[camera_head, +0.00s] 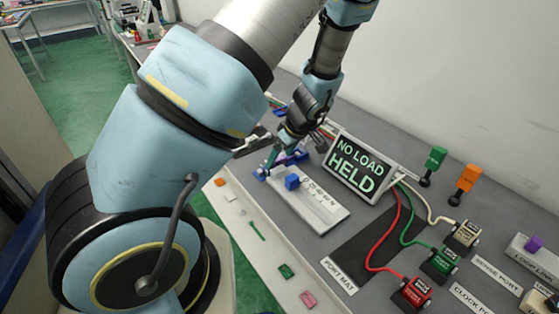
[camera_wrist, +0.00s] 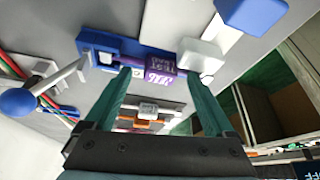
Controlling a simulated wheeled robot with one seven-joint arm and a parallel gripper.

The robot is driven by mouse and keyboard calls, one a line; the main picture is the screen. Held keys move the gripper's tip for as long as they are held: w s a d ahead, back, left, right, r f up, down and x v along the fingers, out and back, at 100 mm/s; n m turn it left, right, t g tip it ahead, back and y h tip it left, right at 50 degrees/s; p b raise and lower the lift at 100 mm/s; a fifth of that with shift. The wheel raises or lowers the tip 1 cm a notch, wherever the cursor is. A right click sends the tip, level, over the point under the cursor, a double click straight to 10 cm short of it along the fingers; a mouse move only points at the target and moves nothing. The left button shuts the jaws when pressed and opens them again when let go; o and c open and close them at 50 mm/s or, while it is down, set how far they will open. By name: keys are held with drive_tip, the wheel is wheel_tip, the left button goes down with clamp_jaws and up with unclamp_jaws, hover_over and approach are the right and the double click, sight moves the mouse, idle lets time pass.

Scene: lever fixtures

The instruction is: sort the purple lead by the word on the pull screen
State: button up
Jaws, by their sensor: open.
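The pull screen (camera_head: 360,165) stands tilted at the back of the bench and reads "NO LOAD HELD". My gripper (camera_head: 272,158) is over the left part of the bench, beside a blue fixture (camera_head: 260,173). In the wrist view my gripper (camera_wrist: 160,85) is open, its two teal fingers apart. Between and beyond the fingertips are a dark purple block (camera_wrist: 162,62) with pale lettering and a brighter purple piece (camera_wrist: 157,77), at the blue fixture (camera_wrist: 100,45). I cannot tell which of these is the purple lead, or whether a finger touches it.
A blue block (camera_head: 292,182) sits on a white rail plate (camera_head: 322,208). Red (camera_head: 412,293), green (camera_head: 440,262) and beige (camera_head: 465,235) cabled blocks stand right of the black port mat (camera_head: 365,240). Green (camera_head: 433,160) and orange (camera_head: 468,178) handles stand behind. A blue ball (camera_wrist: 17,102) shows in the wrist view.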

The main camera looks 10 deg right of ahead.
clamp_jaws()
idle(0.8)
drive_tip(key=shift+r, duration=0.15)
